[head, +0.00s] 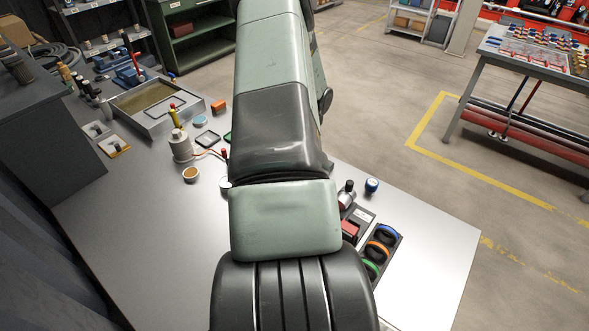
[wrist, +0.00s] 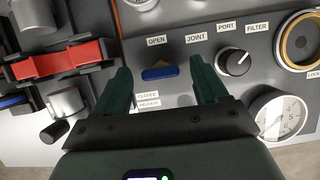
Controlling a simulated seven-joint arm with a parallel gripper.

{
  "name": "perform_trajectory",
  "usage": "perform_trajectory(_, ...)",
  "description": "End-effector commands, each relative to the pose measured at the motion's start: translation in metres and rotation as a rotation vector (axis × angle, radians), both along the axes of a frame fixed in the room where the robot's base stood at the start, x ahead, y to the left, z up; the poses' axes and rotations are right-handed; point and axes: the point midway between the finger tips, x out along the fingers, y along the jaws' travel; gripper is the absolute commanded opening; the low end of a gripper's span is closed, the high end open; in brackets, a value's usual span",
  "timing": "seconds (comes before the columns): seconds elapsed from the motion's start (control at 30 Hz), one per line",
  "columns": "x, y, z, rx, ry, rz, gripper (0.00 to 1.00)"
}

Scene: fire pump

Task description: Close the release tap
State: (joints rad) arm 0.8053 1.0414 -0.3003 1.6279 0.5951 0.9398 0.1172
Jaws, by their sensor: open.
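The release tap (wrist: 160,72) is a small blue handle on the grey panel in the wrist view. It lies roughly crosswise, below the OPEN label (wrist: 157,41) and above the CLOSED and RELEASE labels (wrist: 148,100). My gripper (wrist: 160,64) is open, its two dark green fingers reaching toward the panel on either side of the blue handle. Gaps show between handle and fingers; I cannot tell how far the tips are from the panel. In the head view my arm hides the gripper and the tap.
A black knob (wrist: 234,62) sits right of the fingers, with a round gauge (wrist: 281,115) below it. A red part (wrist: 62,62) is at the left. In the head view, a metal tray (head: 150,103) and small items crowd the table's left; its right corner (head: 440,235) is bare.

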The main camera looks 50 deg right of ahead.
Motion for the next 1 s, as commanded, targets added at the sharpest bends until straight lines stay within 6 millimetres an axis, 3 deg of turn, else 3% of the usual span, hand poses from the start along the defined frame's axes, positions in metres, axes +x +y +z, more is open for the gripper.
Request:
perform_trajectory(0.6, 0.0, -0.038, 0.091, -0.003, -0.002, -0.001, 0.72)
perform_trajectory(1.0, -0.001, -0.041, 0.099, -0.002, -0.001, -0.001, 0.72)
